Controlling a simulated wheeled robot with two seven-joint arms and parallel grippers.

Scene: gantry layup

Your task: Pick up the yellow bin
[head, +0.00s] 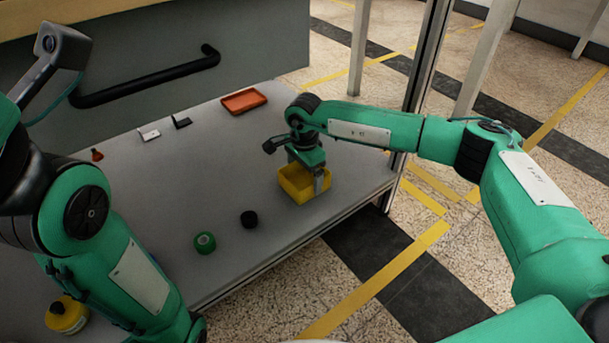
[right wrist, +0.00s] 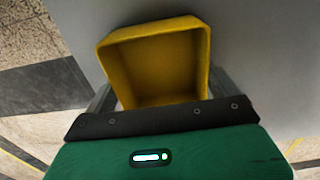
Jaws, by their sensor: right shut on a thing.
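The yellow bin (head: 296,187) is on or just above the grey table near its right edge; I cannot tell whether it touches the surface. It is open-topped and looks empty in the right wrist view (right wrist: 155,62). My right gripper (head: 318,183) reaches down over the bin and is shut on it. In the right wrist view the fingers (right wrist: 163,92) stand on either side of the bin, and its near part is hidden by the gripper body. My left arm is at the left of the head view; its gripper jaws do not show.
On the grey table (head: 225,180) are a green roll (head: 205,243), a black roll (head: 249,219), an orange tray (head: 243,101), small cards (head: 149,134) and a yellow container (head: 67,315). A black handrail (head: 150,77) runs behind. A dark post (head: 425,75) stands beyond the table's right edge.

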